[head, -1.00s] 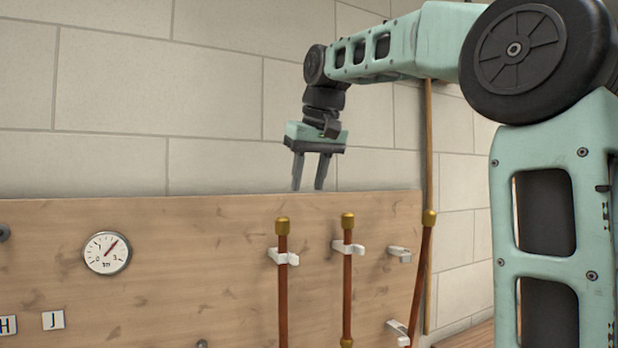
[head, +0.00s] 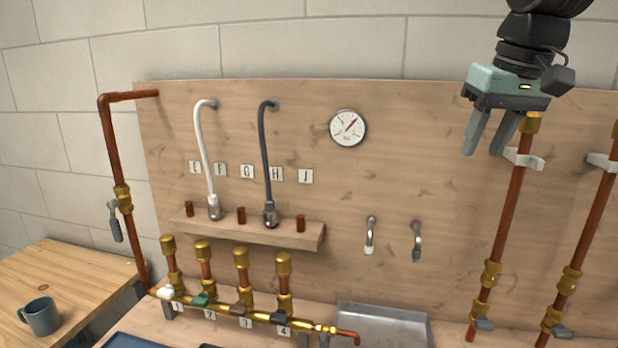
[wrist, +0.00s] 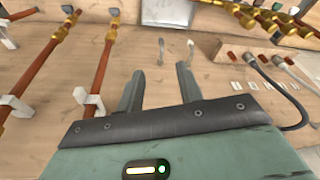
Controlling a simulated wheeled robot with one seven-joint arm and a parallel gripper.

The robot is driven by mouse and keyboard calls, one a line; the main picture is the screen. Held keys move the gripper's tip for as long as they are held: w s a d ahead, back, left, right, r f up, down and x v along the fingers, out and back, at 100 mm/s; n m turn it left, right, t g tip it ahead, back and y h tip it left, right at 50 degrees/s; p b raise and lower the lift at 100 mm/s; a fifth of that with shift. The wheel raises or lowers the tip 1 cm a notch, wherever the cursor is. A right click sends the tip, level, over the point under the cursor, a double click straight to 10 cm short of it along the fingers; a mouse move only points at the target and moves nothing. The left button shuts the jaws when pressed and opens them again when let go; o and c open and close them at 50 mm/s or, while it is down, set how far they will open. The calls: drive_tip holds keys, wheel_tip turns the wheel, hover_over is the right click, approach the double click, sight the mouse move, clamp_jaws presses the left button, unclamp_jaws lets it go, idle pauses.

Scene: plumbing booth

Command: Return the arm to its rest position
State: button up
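My gripper (head: 486,138) hangs at the upper right of the head view, fingers pointing down. It is in front of the wooden board (head: 420,130), near the brass-capped top of a copper pipe (head: 508,210). In the wrist view my gripper (wrist: 158,85) shows two grey fingers apart with nothing between them. The fingers are not seen touching anything. Most of my arm is outside the head view; only its last joints show at the top right.
The copper pipes in white clips (wrist: 90,105) are close beside my gripper. A gauge (head: 348,127), a white hose (head: 203,150), a dark hose (head: 266,155) and a shelf (head: 250,232) are on the board. A valve manifold (head: 240,308), metal tray (head: 385,325) and mug (head: 42,316) are lower down.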

drive_tip(key=s+a+f+n+g, duration=0.1)
drive_tip(key=s+a+f+n, duration=0.1)
drive_tip(key=s+a+f, duration=0.5)
drive_tip(key=s+a+f+n+g, duration=0.1)
drive_tip(key=s+a+f, duration=0.3)
drive_tip(key=s+f, duration=0.4)
drive_tip(key=s+a+f+n+g, duration=0.1)
drive_tip(key=s+a+f+n, duration=0.3)
drive_tip(key=s+f, duration=0.4)
drive_tip(key=shift+s+f, duration=0.25)
drive_tip(key=shift+f, duration=0.1)
